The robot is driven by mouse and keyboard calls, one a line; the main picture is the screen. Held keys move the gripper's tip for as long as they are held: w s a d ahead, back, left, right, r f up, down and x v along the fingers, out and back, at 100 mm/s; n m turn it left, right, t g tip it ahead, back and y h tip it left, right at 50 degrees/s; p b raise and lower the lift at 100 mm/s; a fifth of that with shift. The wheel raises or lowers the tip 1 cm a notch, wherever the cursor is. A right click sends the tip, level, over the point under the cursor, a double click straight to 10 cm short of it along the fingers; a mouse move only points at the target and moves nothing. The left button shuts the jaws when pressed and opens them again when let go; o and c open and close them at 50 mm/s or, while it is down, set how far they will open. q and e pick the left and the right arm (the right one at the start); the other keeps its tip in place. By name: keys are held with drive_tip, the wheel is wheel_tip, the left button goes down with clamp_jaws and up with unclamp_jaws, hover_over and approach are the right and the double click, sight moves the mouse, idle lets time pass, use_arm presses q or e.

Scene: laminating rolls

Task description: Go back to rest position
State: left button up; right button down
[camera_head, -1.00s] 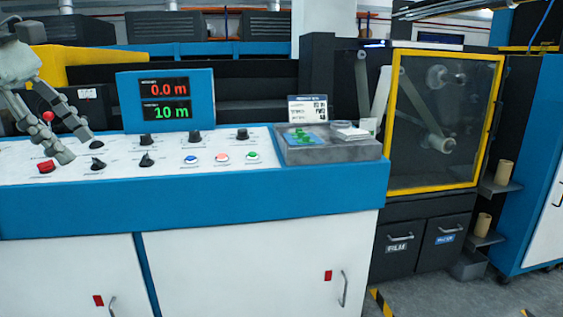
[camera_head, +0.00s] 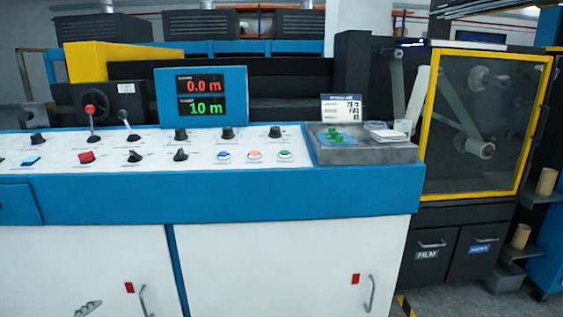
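A grey fingertip of my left gripper (camera_head: 88,309) shows at the bottom edge of the head view, in front of the white cabinet doors. The rest of this gripper is out of frame, so I cannot tell whether it is open or shut. It is below the control panel (camera_head: 215,200) and apart from its controls. My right gripper is not in view. The display (camera_head: 201,96) on the panel reads 0.0 m in red and 10 m in green.
The white panel top carries black knobs, a red switch (camera_head: 87,156), a red-knobbed lever (camera_head: 90,112) and several round buttons. The cabinets stand close in front.

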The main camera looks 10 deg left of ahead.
use_arm(q)
drive_tip(key=s+d+f+n+g, duration=0.25)
drive_tip(key=s+d+f, duration=0.2)
drive_tip(key=f, duration=0.35)
drive_tip(key=s+d+f+n+g, duration=0.2)
drive_tip(key=s+d+f+n, duration=0.2)
drive_tip(key=s+f, duration=0.3)
drive_tip(key=s+d+f+n+g+h, duration=0.1)
drive_tip(key=s+d+f+n+g, duration=0.1)
drive_tip(key=s+d+f, duration=0.4)
drive_tip(key=s+d+f+n+g+h, duration=0.1)
drive_tip(key=s+d+f+n+g, duration=0.2)
drive_tip(key=d, duration=0.9)
drive_tip(key=s+f+g, duration=0.1)
drive_tip(key=s+f, duration=0.1)
drive_tip(key=s, duration=0.1)
drive_tip(key=shift+s+d+f, duration=0.4)
